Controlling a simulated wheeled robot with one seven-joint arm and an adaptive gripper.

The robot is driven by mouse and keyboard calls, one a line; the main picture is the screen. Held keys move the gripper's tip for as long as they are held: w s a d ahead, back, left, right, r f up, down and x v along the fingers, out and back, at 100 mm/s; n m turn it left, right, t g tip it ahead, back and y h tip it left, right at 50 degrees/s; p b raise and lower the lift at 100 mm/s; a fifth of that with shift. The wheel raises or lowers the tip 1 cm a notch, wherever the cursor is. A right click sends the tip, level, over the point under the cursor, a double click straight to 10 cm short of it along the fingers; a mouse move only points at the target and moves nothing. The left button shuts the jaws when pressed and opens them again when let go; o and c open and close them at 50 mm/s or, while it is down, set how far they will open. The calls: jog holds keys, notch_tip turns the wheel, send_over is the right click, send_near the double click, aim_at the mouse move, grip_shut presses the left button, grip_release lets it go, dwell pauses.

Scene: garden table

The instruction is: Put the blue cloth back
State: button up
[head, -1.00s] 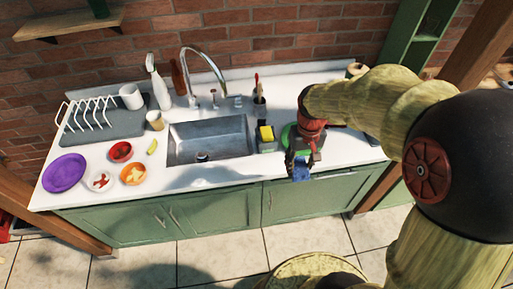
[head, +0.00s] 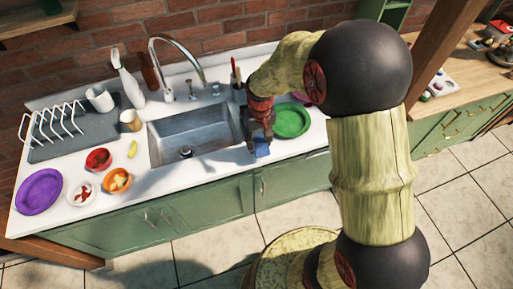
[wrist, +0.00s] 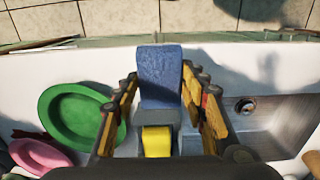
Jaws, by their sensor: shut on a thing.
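The blue cloth (head: 262,148) is in my gripper (head: 258,138), near the front edge of the counter between the sink and the green plate. In the wrist view the cloth (wrist: 160,70) lies between the two fingers of my gripper (wrist: 160,82), which are shut on it. A grey caddy (wrist: 175,119) with a yellow sponge (wrist: 157,141) shows just below the cloth in the wrist view. I cannot tell whether the cloth touches the caddy. In the head view my gripper hides the caddy.
The sink (head: 195,135) is left of my gripper, with a curved faucet (head: 165,41) behind it. The green plate (head: 291,120) is close on the right. Bowls, a purple plate (head: 40,191) and a dish rack (head: 50,125) fill the counter's left end.

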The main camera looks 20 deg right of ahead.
aim_at(257, 147)
jog(key=shift+w+a+f, duration=0.15)
jog(key=shift+w+f, duration=0.3)
jog(key=shift+f, duration=0.15)
jog(key=shift+w+a+f, duration=0.15)
jog(key=shift+w+f, duration=0.25)
jog(key=shift+f, duration=0.15)
jog(key=shift+f+b, duration=0.45)
jog(key=shift+f, duration=0.9)
jog(key=shift+f, duration=0.2)
jog(key=o, duration=1)
jog(key=shift+o, duration=0.2)
jog(key=shift+r, duration=0.1)
